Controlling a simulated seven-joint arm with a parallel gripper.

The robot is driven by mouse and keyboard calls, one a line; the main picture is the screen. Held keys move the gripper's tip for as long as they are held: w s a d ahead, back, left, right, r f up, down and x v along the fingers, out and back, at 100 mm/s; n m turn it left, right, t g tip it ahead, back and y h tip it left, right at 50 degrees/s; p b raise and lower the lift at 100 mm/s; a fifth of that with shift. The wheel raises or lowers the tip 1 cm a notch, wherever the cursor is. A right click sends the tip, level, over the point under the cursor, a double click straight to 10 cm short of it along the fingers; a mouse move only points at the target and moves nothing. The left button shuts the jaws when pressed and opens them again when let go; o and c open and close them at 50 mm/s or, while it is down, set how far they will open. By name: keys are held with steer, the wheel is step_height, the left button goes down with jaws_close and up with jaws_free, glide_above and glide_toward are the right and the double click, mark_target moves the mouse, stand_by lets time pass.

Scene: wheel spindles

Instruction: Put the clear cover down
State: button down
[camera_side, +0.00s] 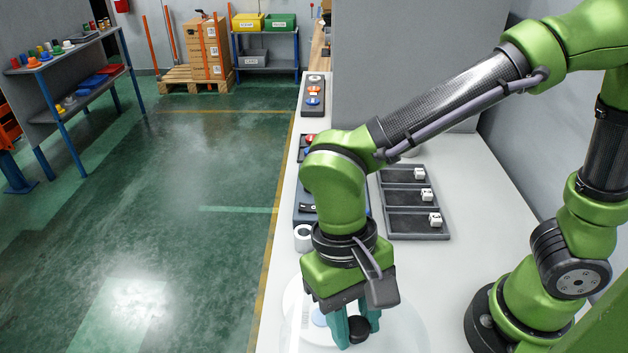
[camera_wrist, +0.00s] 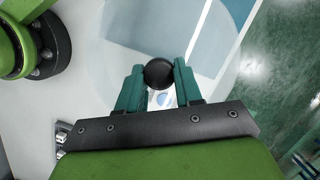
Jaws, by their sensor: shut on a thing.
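The clear cover (camera_side: 292,312) is a large, nearly invisible dome at the front of the white table in the side view. Its black round knob (camera_side: 358,329) is between the teal fingers of my gripper (camera_side: 356,326), which are shut on it. The wrist view shows the knob (camera_wrist: 159,72) from above between the fingertips (camera_wrist: 159,82). The clear cover (camera_wrist: 118,28) spreads faintly around it there. A pale blue round thing (camera_side: 319,318) shows through the cover. I cannot tell whether the cover's rim touches the table; its lower edge is cut off by the frame.
A dark tray (camera_side: 417,237) with compartments holding white cubes lies behind my gripper. A white roll-like ring (camera_side: 303,237) stands near the table's left edge. Button boxes (camera_side: 313,96) sit farther back. The table right of the cover is clear up to my base.

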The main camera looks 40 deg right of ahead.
steer(key=d, duration=0.3)
steer(key=w+d+f, duration=0.1)
steer(key=d, duration=0.5)
steer(key=shift+w+f, duration=0.35)
steer(key=s+d+f+n, duration=0.2)
steer(key=s+d+f, duration=0.1)
steer(key=d, duration=0.4)
steer(key=shift+n+h, duration=0.4)
steer(key=shift+n, duration=0.1)
steer(key=shift+w+a+f, duration=0.85)
steer(key=shift+w+a, duration=0.5)
steer(key=shift+w, duration=0.85)
steer(key=shift+w+a+f, duration=0.8)
steer(key=shift+w+a, duration=0.6)
steer(key=shift+w, duration=0.85)
steer(key=shift+w+a+f, duration=0.85)
steer(key=shift+w+a, duration=0.5)
steer(key=shift+w, duration=0.85)
steer(key=shift+f, duration=0.15)
steer(key=c, duration=0.8)
jaws_free()
steer(key=shift+o, duration=0.2)
